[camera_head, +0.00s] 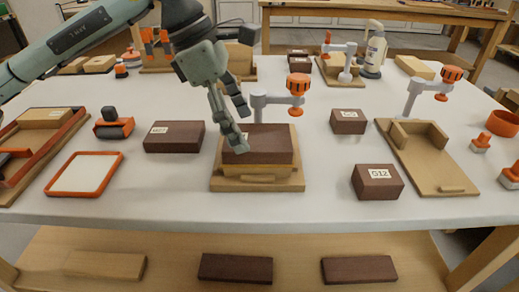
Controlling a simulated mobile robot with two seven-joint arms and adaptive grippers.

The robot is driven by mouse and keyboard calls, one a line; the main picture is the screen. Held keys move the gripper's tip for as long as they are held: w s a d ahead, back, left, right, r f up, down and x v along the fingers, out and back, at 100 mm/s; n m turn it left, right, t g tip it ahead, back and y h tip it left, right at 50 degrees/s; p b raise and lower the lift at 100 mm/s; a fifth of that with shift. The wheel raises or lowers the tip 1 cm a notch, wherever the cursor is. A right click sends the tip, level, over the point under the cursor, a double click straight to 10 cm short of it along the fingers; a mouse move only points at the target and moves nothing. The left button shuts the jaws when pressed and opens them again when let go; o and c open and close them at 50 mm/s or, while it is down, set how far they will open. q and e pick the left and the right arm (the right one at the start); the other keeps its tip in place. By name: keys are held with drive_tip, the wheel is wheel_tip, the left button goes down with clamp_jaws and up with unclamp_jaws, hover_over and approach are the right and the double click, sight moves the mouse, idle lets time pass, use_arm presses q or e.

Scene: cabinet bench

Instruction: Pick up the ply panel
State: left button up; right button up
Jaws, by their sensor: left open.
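My left gripper (241,130) comes in from the upper left, open and empty, its fingertips over the back left part of a dark brown block (266,146). I cannot tell whether the fingers touch it. The block lies on a thin light wood layer (257,171) on a wooden clamp base (230,184). This light layer may be the ply panel, but no readable label confirms it. Its top is hidden under the dark block. A grey clamp with an orange knob (299,84) stands behind the block. My right gripper is not in view.
A labelled dark block (174,136) lies left, and another marked G12 (378,182) right. A wooden fixture (432,163) with a clamp stands further right. An orange-rimmed tray (85,174) and a crate (60,138) are at left. Bare white table (330,210) lies in front.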

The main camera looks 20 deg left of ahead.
sight(250, 136)
use_arm(q)
drive_tip(key=shift+p+x, duration=0.35)
drive_tip(key=shift+x, duration=2.45)
drive_tip(key=shift+w+d+r, duration=0.1)
drive_tip(key=c, duration=1)
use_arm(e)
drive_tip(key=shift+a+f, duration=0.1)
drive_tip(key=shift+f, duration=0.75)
use_arm(q)
drive_tip(key=shift+o, duration=0.2)
drive_tip(key=shift+r, duration=0.15)
